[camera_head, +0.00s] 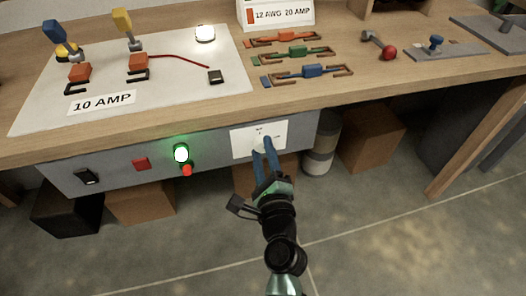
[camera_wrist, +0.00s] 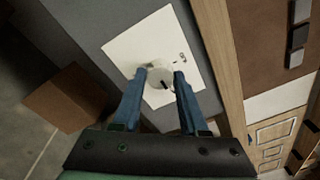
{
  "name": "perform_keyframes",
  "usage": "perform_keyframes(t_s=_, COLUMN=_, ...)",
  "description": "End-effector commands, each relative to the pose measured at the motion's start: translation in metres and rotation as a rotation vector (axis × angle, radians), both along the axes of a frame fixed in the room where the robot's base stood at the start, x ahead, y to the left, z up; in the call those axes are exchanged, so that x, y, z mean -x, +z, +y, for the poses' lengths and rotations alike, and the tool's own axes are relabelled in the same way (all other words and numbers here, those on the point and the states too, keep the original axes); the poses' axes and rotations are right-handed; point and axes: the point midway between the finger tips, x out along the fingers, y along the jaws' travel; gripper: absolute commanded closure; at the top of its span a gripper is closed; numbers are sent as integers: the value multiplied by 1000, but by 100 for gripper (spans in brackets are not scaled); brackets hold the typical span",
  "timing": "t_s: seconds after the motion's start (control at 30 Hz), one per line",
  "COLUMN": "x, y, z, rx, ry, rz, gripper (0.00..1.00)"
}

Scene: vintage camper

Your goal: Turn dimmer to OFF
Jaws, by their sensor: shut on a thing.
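The dimmer is a round pale knob (camera_wrist: 158,78) on a square white plate (camera_wrist: 125,45) with small dark markings. A dark mark shows on the knob, toward the lower right in the wrist view. The plate (camera_head: 241,145) also shows in the head view, on the grey front panel under the bench; there the knob is mostly hidden by my fingers. My gripper (camera_head: 262,143) has its blue fingers at the plate. In the wrist view my gripper (camera_wrist: 160,75) is shut on the knob, one finger at each side.
The grey panel (camera_head: 110,165) also carries a black switch (camera_head: 88,177), a red button (camera_head: 141,163) and a lit green lamp (camera_head: 181,153). The wooden bench top (camera_head: 225,107) overhangs above. A cardboard box (camera_head: 372,138) and a canister (camera_head: 321,143) stand right of the plate.

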Motion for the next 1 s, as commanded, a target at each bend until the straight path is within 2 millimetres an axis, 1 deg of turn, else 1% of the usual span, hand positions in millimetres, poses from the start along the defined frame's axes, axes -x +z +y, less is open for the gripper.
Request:
perform_keyframes(t_s=0.27, x=0, y=-2, z=0, rx=36, ry=-1, rz=-9, gripper=100)
perform_keyframes(t_s=0.47, x=0, y=-4, z=0, rx=135, ry=0, rz=-37, gripper=100)
perform_keyframes(t_s=1.0, x=0, y=-7, z=-1, rx=612, ry=-2, rz=-166, gripper=100)
